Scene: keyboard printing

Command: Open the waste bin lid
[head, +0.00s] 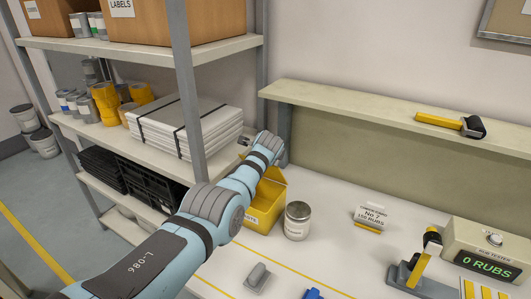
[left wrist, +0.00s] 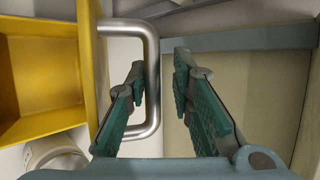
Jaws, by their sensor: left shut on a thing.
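The yellow waste bin (head: 258,212) stands on the white bench, partly hidden behind my left arm. Its yellow lid (head: 275,173) looks raised at the back. In the left wrist view, the open inside of the bin (left wrist: 40,80) shows at left, with the lid (left wrist: 90,60) edge-on beside it. A silver bar handle (left wrist: 152,60) sticks out from the lid. My left gripper (left wrist: 160,85) has its green-padded fingers on either side of the handle's bar and is shut on it. My right gripper is not in view.
A metal can (head: 297,222) stands close right of the bin. A shelf rack (head: 222,48) with stacked boards (head: 195,125) is at left. A roller (head: 450,123) lies on the ledge. The rub tester (head: 487,250) is at far right.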

